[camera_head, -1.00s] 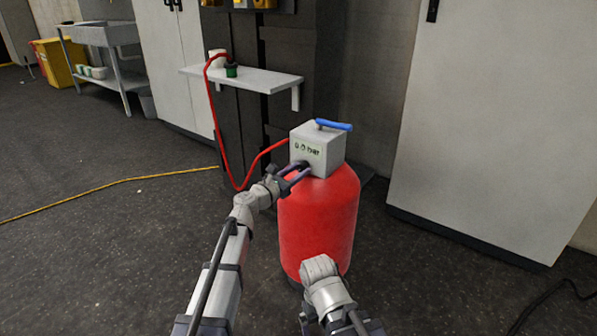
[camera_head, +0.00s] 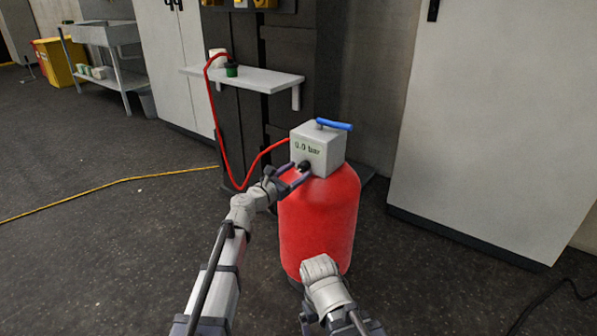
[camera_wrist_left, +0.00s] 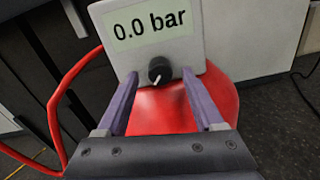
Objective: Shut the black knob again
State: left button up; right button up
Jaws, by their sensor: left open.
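The black knob (camera_wrist_left: 159,70) sits low on the front of a grey box (camera_head: 319,152) on top of a red tank (camera_head: 318,225). Its white pointer mark shows in the left wrist view and is tilted. The knob (camera_head: 303,166) also shows in the head view. The display (camera_wrist_left: 152,20) above it reads 0.0 bar. My left gripper (camera_head: 293,177) is open, with its fingers apart in front of the knob, one to each side; in the left wrist view the gripper (camera_wrist_left: 160,104) holds nothing. My right arm shows low in the head view, its fingers out of sight.
A blue handle (camera_head: 334,125) lies on top of the box. A red hose (camera_head: 217,125) runs from the box to a white shelf (camera_head: 245,79) with a green-and-black item (camera_head: 231,70). A large white cabinet (camera_head: 490,130) stands at the right.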

pick_arm(q)
jog(key=v, duration=0.6)
jog(key=shift+s+a, duration=0.2)
jog(key=shift+s, duration=0.1)
jog(key=s+f+m+g+y, duration=0.4)
jog(key=s+f+m+g, duration=0.5)
jog(key=s+f+m, duration=0.7)
jog(key=s+a+f+m+g+y+p, duration=0.1)
jog(key=s+a+f+m+g+y, duration=0.1)
jog(key=s+a+m+y, duration=0.3)
jog(key=s+a+f+m+g+y, duration=0.2)
jog(key=s+a+f+m+g, duration=0.1)
jog(key=s+a+m, duration=0.3)
jog(key=s+d+r+m+y+p, duration=0.1)
jog(key=s+d+r+m+p, duration=0.4)
jog(key=d+r+p, duration=0.65)
notch_tip(320, 180, up, 38)
jog(key=a+n+p, duration=0.1)
jog(key=p, duration=3.6)
jog(key=shift+s+f, duration=0.2)
jog(key=shift+s, duration=0.15)
